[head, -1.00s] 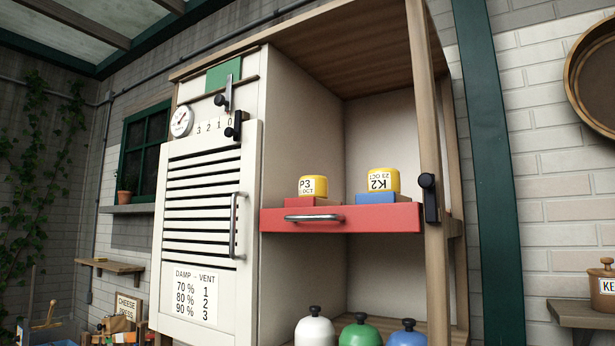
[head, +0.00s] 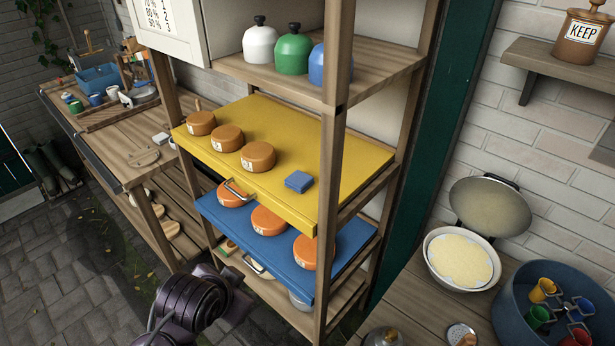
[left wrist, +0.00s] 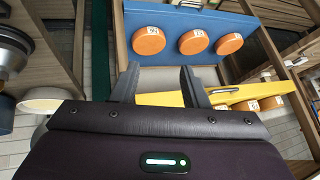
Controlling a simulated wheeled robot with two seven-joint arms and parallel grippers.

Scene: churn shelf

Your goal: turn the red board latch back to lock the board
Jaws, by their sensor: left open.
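The red board and its latch are out of view in both current frames; the head view now looks lower, at the shelf's lower levels. In the left wrist view my left gripper (left wrist: 159,68) is open, its two dark fingers apart with nothing between them. It points toward the blue board (left wrist: 245,22) and the yellow board (left wrist: 235,94), apart from both as far as I can tell. A dark purple part of my own arm shows at the bottom of the head view, but no fingers show there. My right gripper is not in view.
The yellow board (head: 345,150) carries orange cheeses (head: 257,156) and a blue block (head: 299,181). The blue board (head: 335,262) below also holds cheeses. A wooden post (head: 333,160) stands in front. Bells (head: 294,54) stand above. A tub (head: 505,310) sits on the right table.

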